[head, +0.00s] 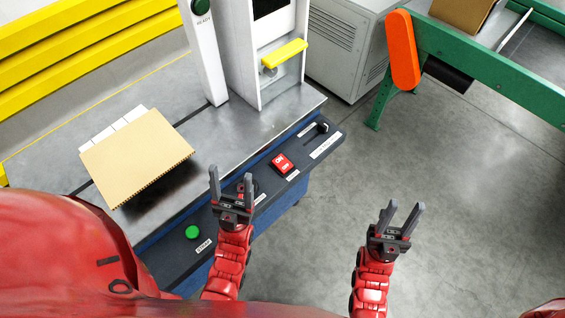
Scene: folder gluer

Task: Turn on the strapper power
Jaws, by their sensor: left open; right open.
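The strapper (165,116) has a grey metal top with a dark control panel (224,222) along its front edge. A red rocker switch (282,163) with white ON and OFF style lettering sits on the panel; its exact position is too small to tell. A green button (193,232) is at the panel's near end, and a small black lever (322,127) is at the far end. My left gripper (231,181) is open and empty over the panel, left of the red switch, partly hiding a knob. My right gripper (402,218) is open and empty over the floor, right of the panel.
A cardboard stack (137,158) lies on the strapper top. A white upright (203,50) and a housing with a yellow handle (284,54) stand behind. A green conveyor frame (500,78) with an orange guard (402,50) is at upper right. Floor at right is clear.

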